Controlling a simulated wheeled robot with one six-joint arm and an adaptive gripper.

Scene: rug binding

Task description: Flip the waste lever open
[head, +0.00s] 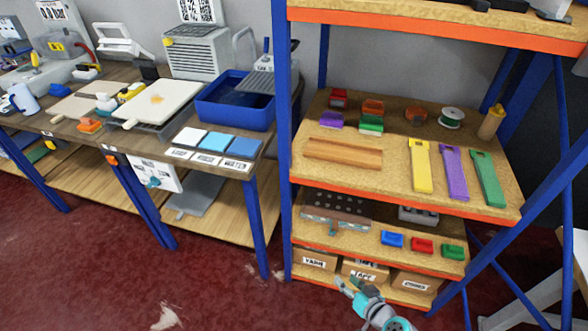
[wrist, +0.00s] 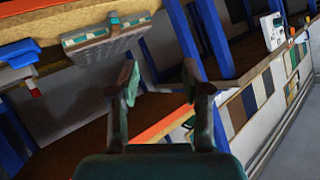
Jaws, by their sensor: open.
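No part is clearly readable as the waste lever. A small teal handle (head: 153,182) sits on a white labelled panel (head: 168,172) under the front edge of the left bench; I cannot tell if it is the lever. My gripper (head: 350,288) is low in front of the shelf rack, to the right of that panel and apart from it. In the wrist view my gripper (wrist: 160,76) is open, with nothing between its fingers. A grey perforated unit with a teal middle part (wrist: 107,33) shows beyond the fingers, on a shelf.
The orange-edged rack (head: 408,204) has blue posts and holds coloured tools. Labelled boxes (head: 315,262) sit on its bottom shelf, close behind my gripper. The bench (head: 225,158) carries a blue tub (head: 232,108). Red floor (head: 215,285) is free in front.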

